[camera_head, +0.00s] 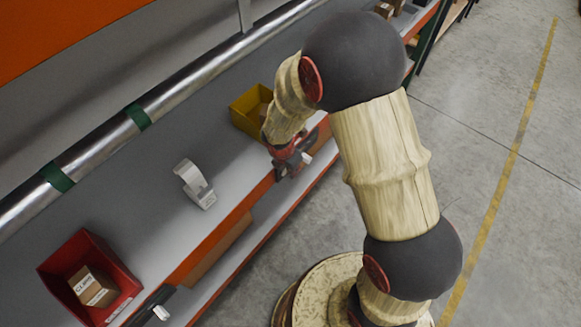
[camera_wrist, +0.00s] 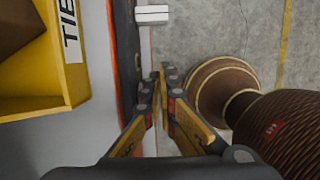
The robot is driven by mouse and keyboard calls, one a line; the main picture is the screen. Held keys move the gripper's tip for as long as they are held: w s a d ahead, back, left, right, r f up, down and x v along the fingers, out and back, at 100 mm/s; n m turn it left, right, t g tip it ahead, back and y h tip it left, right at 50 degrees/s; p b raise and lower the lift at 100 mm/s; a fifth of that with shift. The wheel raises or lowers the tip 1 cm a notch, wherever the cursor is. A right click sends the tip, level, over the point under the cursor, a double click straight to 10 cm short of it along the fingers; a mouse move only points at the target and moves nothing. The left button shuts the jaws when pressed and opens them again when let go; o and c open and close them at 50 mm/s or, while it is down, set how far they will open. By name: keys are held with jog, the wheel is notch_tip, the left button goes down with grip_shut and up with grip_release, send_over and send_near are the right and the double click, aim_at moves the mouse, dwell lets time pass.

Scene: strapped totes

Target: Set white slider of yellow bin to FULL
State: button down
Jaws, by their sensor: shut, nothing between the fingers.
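The yellow bin (camera_head: 245,110) stands on the grey shelf, partly hidden behind my arm. In the wrist view the yellow bin (camera_wrist: 72,75) is at the left, with a white label whose lettering is partly cut off. The white slider (camera_wrist: 152,14) shows at the top of the wrist view, beyond my fingertips and apart from them. It also shows as a small white block (camera_head: 307,158) beside my gripper in the head view. My gripper (camera_wrist: 161,75) is shut and empty, just off the orange shelf edge. The slider's track is mostly hidden, and I cannot read any setting marks.
A red bin (camera_head: 62,262) holding a brown box stands at the lower left, with another white slider (camera_head: 161,312) at the shelf edge. A white tape dispenser (camera_head: 195,184) stands between the bins. Open concrete floor (camera_head: 500,200) lies to the right.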

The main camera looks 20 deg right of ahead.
aim_at(306, 158)
jog(key=w+d, duration=0.1)
jog(key=w+d+f, duration=0.1)
jog(key=d, duration=0.1)
jog(key=shift+w+d, duration=0.25)
jog(key=shift+w, duration=0.05)
jog(key=w+d+p, duration=0.5)
jog(key=d, duration=0.2)
dwell(0.4)
